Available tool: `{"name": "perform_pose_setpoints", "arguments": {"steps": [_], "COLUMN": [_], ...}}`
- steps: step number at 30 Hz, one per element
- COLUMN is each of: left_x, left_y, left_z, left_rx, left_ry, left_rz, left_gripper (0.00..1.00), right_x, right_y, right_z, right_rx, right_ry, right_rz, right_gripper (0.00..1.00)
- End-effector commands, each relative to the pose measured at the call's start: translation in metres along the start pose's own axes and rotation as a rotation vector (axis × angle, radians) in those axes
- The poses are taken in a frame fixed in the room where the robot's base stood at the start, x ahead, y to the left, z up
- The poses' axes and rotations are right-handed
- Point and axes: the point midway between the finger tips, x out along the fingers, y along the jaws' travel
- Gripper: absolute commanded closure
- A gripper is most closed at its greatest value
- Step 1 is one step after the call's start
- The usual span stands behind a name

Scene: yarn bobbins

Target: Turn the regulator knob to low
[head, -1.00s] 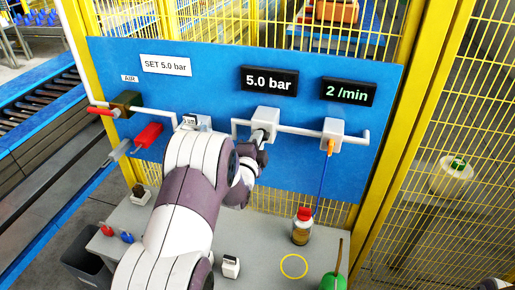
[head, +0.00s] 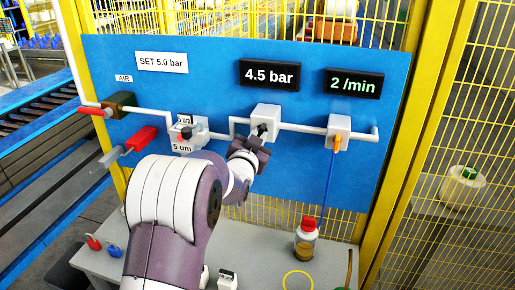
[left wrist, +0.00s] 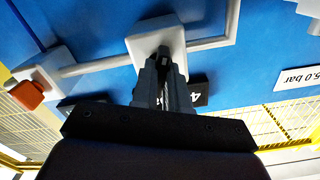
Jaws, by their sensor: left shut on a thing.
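The white regulator block (head: 267,113) sits on the blue panel's pipe, below a black display (head: 269,74) reading 4.5 bar. My left gripper (head: 262,131) is at the front of the block, shut on its knob; the fingers mostly hide the knob. In the left wrist view the gripper fingers (left wrist: 163,65) reach up to the white block (left wrist: 155,40), and the knob itself is hard to make out between them. A sign (head: 162,63) on the panel reads SET 5.0 bar. My right gripper is not in view.
A second display (head: 352,84) reads 2 /min above a white block (head: 339,126) with an orange fitting. Left of the regulator are a filter block (head: 188,143) and a red-handled AIR valve (head: 119,103). A red-capped bottle (head: 306,242) stands on the grey table.

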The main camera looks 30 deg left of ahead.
Motion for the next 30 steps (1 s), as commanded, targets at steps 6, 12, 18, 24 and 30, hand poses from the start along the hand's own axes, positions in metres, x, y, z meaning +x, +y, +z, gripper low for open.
{"name": "perform_pose_setpoints", "arguments": {"steps": [6,12,18,24,30], "left_x": [0.0,0.0,0.0,0.0,0.0], "left_y": [0.002,0.002,0.001,0.001,0.0], "left_z": [0.004,0.004,0.003,0.002,0.001], "left_rx": [-0.203,-0.392,-0.583,-0.773,-0.963], "left_ry": [0.002,0.001,0.002,0.002,0.002], "left_rz": [0.0,0.0,0.0,0.0,0.0], "left_gripper": [1.0,1.0,1.0,1.0,1.0], "right_x": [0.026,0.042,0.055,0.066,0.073], "right_y": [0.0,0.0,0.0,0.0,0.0], "right_z": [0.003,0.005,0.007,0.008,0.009], "right_rx": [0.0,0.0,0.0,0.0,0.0], "right_ry": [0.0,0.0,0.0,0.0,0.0], "right_rz": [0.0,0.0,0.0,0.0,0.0], "right_gripper": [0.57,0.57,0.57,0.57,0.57]}}
